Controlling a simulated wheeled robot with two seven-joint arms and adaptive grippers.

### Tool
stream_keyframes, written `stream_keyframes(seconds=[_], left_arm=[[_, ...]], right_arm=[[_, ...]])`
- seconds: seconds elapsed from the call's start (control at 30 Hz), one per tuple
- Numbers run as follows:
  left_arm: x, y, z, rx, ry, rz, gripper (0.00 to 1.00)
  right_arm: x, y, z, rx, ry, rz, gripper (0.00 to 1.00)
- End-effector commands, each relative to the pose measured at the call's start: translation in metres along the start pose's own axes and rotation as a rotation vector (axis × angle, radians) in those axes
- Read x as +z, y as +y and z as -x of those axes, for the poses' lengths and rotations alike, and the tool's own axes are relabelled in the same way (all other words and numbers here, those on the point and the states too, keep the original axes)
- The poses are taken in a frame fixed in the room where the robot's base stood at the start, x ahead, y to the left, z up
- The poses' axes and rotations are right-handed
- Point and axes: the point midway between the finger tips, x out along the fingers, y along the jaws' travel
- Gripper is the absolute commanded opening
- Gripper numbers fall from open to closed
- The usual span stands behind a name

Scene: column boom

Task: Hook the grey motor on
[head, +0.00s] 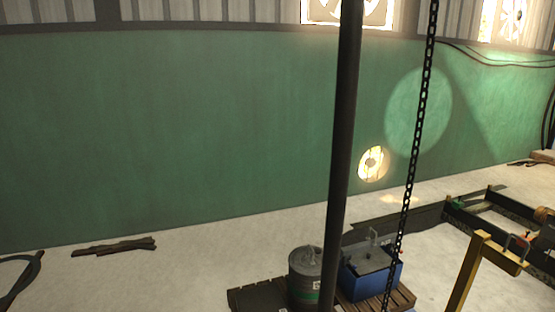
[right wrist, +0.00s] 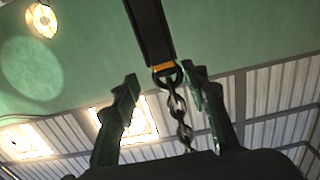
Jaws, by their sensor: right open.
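The grey motor (head: 304,270) is a grey cylinder with a green band low on its side and a lifting loop on top. It stands upright on a wooden pallet (head: 405,298), partly behind the dark pole. A dark chain (head: 410,185) hangs to the right of the pole and leaves the head view at the bottom. In the right wrist view, my right gripper (right wrist: 160,75) is open, with its fingers on either side of a dark bar with an orange band (right wrist: 163,67). The bar joins the chain (right wrist: 177,108) by a ring. No hook tip shows. My left gripper is out of view.
A blue unit (head: 370,278) with a handle on top stands on the pallet, right of the motor. The dark pole (head: 343,130) crosses the head view. A yellow stand (head: 468,270) is at the right. Bare floor (head: 190,275) lies to the left.

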Motion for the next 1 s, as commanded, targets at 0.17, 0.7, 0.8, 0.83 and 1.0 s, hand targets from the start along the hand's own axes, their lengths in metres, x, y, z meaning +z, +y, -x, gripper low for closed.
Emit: stream_keyframes(seconds=[0.17, 0.7, 0.8, 0.83, 1.0], left_arm=[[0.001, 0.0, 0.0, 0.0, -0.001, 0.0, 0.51], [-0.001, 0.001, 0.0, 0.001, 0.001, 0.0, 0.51], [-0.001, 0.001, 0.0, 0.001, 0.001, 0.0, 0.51], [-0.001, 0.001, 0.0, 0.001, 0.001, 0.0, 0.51], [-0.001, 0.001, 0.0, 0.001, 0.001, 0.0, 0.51]], right_arm=[[-0.001, 0.001, 0.015, 0.0, 0.002, 0.001, 0.41], [-0.004, 0.001, 0.111, -0.002, 0.007, 0.002, 0.41], [-0.002, 0.002, 0.117, 0.001, 0.005, 0.001, 0.41], [0.002, 0.003, 0.118, 0.006, 0.001, -0.001, 0.41], [0.064, 0.021, 0.134, 0.09, -0.079, -0.018, 0.41]])
